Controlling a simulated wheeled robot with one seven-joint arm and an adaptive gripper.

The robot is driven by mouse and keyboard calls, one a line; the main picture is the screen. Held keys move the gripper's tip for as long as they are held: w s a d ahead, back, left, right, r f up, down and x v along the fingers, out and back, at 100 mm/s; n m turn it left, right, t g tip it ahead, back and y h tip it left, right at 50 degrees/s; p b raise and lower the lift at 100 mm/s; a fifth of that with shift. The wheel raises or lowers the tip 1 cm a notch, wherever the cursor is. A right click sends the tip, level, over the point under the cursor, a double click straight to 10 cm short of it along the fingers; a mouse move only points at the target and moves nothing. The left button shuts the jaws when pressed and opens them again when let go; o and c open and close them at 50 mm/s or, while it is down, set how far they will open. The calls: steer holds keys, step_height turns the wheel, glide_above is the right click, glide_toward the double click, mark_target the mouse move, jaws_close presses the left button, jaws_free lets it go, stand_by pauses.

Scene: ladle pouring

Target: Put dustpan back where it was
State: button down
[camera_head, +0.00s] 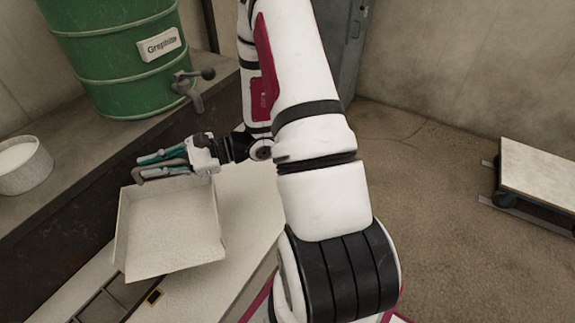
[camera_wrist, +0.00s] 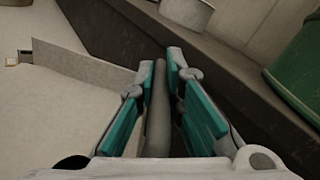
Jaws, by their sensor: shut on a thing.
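The dustpan (camera_head: 172,228) is a pale, square, shallow pan with raised walls, in the head view at left. Its wall also shows in the wrist view (camera_wrist: 85,72). My gripper (camera_head: 165,162) is shut on the dustpan's grey handle at the pan's far side. In the wrist view the handle (camera_wrist: 158,110) lies between the two teal fingers of my gripper (camera_wrist: 165,85). The pan is above or on the white surface (camera_head: 245,215); I cannot tell whether it touches.
A green barrel (camera_head: 115,50) labelled Graphite, with a tap (camera_head: 193,88), stands on the dark ledge (camera_head: 75,165) at the back. A white round container (camera_head: 22,165) stands on the ledge at left. A low cart (camera_head: 540,175) is at right; the floor between is clear.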

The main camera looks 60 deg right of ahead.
steer(key=s+d+f+m+t+h+b, duration=0.2)
steer(key=d+f+t+b, duration=0.1)
steer(key=d+f+b, duration=0.4)
steer(key=s+d+r+m+t+h, duration=0.25)
steer(key=s+d+h, duration=0.2)
steer(key=d, duration=0.35)
steer(key=s+d+r+m+t+h+b, duration=0.1)
steer(key=s+d+m+h, duration=0.2)
steer(key=s+d, duration=0.45)
steer(key=s+d+r+m+t+h, duration=0.1)
steer(key=s+d+m+h, duration=0.2)
steer(key=d, duration=0.7)
steer(key=w+d+f+b, duration=0.2)
steer(key=w+d+b, duration=0.1)
steer(key=d, duration=0.3)
steer(key=w+d+f+b, duration=0.2)
steer(key=w+d+b, duration=0.1)
steer(key=d, duration=0.4)
steer(key=shift+w+d+f+n, duration=0.25)
steer(key=shift+w+f+n, duration=0.15)
steer(key=shift+w, duration=0.4)
steer(key=shift+f, duration=0.1)
